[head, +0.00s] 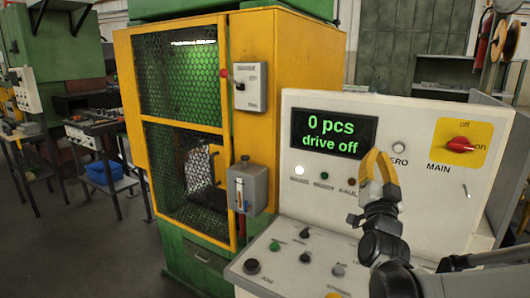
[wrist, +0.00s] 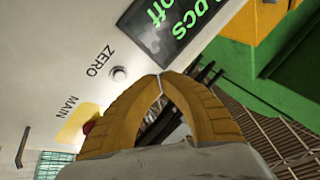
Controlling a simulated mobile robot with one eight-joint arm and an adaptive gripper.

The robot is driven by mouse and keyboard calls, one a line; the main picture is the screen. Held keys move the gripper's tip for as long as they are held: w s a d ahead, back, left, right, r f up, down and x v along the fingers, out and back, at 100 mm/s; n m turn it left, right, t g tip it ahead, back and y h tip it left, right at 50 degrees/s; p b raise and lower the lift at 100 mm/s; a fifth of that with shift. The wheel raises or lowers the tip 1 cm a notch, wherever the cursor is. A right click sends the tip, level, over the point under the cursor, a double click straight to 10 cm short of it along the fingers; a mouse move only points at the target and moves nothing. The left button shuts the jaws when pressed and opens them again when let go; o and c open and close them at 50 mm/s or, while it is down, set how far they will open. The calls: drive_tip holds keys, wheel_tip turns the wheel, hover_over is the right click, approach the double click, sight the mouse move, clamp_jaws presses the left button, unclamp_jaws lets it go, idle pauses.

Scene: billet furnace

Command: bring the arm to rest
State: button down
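My gripper (head: 378,155) has yellow-orange fingers and is raised in front of the upright control panel (head: 300,100), just right of its display (head: 333,132). In the wrist view my gripper (wrist: 160,77) has its fingertips together with nothing between them. The tips appear near the white ZERO button (wrist: 119,73); I cannot tell the exact gap to the panel. The display reads "0 pcs" and "drive off" in green. My arm is bent up at the lower right of the head view.
The red MAIN knob (head: 460,144) is on a yellow plate right of my gripper. A sloped desk (head: 290,265) with several buttons lies below the panel. A yellow-framed mesh cage (head: 180,120) stands to the left. Open floor (head: 90,250) lies at the far left.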

drive_tip(key=s+a+f+n+g+y, duration=0.3)
drive_tip(key=a+f+n+g+y, duration=0.15)
drive_tip(key=a+y, duration=0.2)
drive_tip(key=s+a+f+n+g, duration=0.2)
drive_tip(key=s+f+g, duration=0.3)
drive_tip(key=s+f, duration=0.4)
drive_tip(key=s+a+f+n+g+y, duration=0.1)
drive_tip(key=s+a+f+n+g, duration=0.2)
drive_tip(key=s+f, duration=0.6)
drive_tip(key=s+a+g, duration=0.1)
drive_tip(key=s+g, duration=0.1)
drive_tip(key=s, duration=0.4)
drive_tip(key=shift+s+a+f, duration=0.15)
drive_tip(key=shift+f, duration=0.25)
